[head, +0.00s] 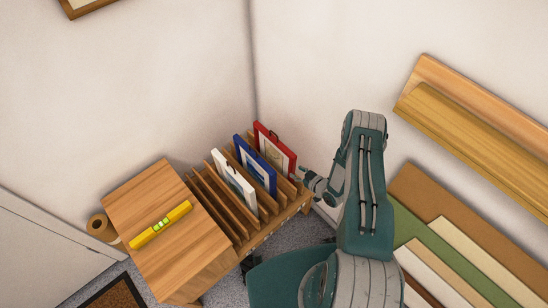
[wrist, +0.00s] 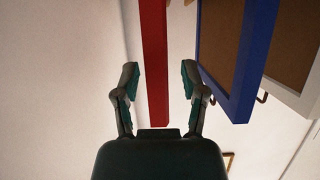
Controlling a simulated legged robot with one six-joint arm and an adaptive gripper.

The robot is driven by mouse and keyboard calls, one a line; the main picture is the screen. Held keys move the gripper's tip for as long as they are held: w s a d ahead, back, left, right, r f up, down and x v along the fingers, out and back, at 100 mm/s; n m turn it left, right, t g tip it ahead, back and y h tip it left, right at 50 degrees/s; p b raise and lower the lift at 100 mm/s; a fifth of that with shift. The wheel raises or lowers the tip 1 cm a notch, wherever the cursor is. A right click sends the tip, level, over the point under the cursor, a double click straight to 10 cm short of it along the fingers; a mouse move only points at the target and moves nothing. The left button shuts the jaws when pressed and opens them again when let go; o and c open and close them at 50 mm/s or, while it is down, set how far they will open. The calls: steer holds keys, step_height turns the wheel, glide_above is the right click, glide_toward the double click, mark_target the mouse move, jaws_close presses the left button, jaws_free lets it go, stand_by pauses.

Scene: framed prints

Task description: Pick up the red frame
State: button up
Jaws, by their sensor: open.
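The red frame (head: 275,149) stands upright at the right end of a slotted wooden rack (head: 207,205), in the corner of the room. In the wrist view the red frame (wrist: 155,60) shows edge-on as a narrow red bar. My gripper (wrist: 158,82) is open, with one finger on each side of that edge, and neither finger appears to touch it. In the head view my gripper (head: 300,177) is just right of the red frame, and its fingertips are small there.
A blue frame (head: 256,165) and a white frame (head: 234,182) stand in the rack left of the red one. In the wrist view the blue frame (wrist: 245,70) is close to the right finger. A wooden cabinet holds a yellow level (head: 160,225). Boards lean at right.

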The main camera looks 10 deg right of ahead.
mark_target(294, 169)
steer(key=shift+x, duration=1)
steer(key=x, duration=0.4)
steer(key=shift+w+d+f, duration=0.15)
steer(key=shift+d+f, duration=0.05)
steer(key=shift+d, duration=0.05)
steer(key=shift+w+a+f, duration=0.25)
steer(key=shift+w, duration=0.25)
steer(key=shift+r, duration=0.1)
jaws_close()
